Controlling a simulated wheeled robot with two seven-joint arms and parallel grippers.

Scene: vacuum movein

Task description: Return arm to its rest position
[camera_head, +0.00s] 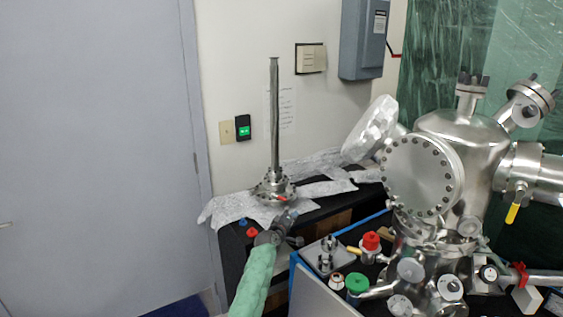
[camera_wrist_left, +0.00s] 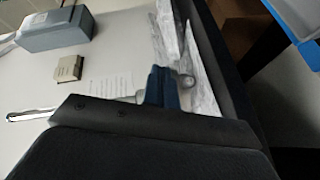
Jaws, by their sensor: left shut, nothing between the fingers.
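My left gripper (camera_head: 288,219) is at the end of my green-sleeved arm, which comes up from the bottom of the head view. Its fingers are shut with nothing between them. It is just in front of and below the flanged base of a tall metal tube (camera_head: 274,130). The tube stands upright on the black bench. In the left wrist view my shut fingers (camera_wrist_left: 163,84) point toward the wall, with part of the metal tube (camera_wrist_left: 30,115) behind them. Whether the gripper touches the base cannot be told. My right gripper is not in view.
A steel vacuum chamber (camera_head: 460,165) with ports and valves fills the right side. Bottles with red (camera_head: 371,241) and green (camera_head: 357,283) caps stand before it. Crumpled foil (camera_head: 235,210) lies on the bench. A grey door (camera_head: 95,150) is at left, with open space before it.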

